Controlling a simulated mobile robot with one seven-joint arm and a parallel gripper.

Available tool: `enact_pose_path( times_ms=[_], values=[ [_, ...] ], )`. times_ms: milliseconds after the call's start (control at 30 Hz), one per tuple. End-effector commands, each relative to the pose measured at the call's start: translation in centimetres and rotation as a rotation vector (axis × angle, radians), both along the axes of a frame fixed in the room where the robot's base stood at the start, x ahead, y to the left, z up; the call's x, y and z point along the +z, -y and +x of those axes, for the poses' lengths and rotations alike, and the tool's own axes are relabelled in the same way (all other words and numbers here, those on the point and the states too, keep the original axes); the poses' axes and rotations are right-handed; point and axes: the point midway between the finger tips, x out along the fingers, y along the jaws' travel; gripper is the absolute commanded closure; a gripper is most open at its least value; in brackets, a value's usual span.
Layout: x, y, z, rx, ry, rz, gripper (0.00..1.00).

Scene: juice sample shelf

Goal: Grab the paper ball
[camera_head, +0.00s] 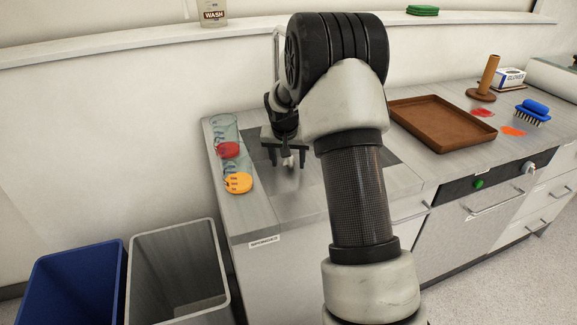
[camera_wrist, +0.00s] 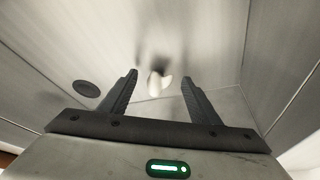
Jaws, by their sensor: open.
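A small whitish lump (camera_wrist: 155,84), which looks like the paper ball, shows between and beyond my fingertips in the wrist view. It is blurred, with a dark shadow behind it. My gripper (camera_wrist: 159,77) is open, one finger on each side of the lump in the picture. I cannot tell whether either finger touches it. In the head view my gripper (camera_head: 287,158) points down over the grey sink basin (camera_head: 300,195), and a pale bit of the lump (camera_head: 287,160) shows between the fingers. My arm hides part of the basin.
A round dark drain (camera_wrist: 86,88) lies left in the wrist view, near the basin walls. A brown tray (camera_head: 445,145) lies right. Blue (camera_head: 75,290) and grey (camera_head: 180,270) bins stand front left.

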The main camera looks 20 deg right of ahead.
Motion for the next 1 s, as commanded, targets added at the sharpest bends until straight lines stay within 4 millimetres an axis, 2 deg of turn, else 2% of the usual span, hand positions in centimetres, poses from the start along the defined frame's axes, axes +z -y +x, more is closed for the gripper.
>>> enact_pose_path(
  times_ms=[100, 300, 367, 733, 1000],
  values=[
    [0.1, 0.0, 0.0, 0.0, 0.001, 0.0, 0.45],
    [0.1, 0.0, 0.0, 0.0, 0.0, 0.0, 0.79],
    [0.1, 0.0, 0.0, 0.0, 0.0, 0.0, 0.87],
    [0.8, 0.0, 0.0, 0.0, 0.002, -0.001, 0.87],
    [4.3, 0.0, 0.0, -0.001, 0.003, -0.001, 0.87]
  ],
)
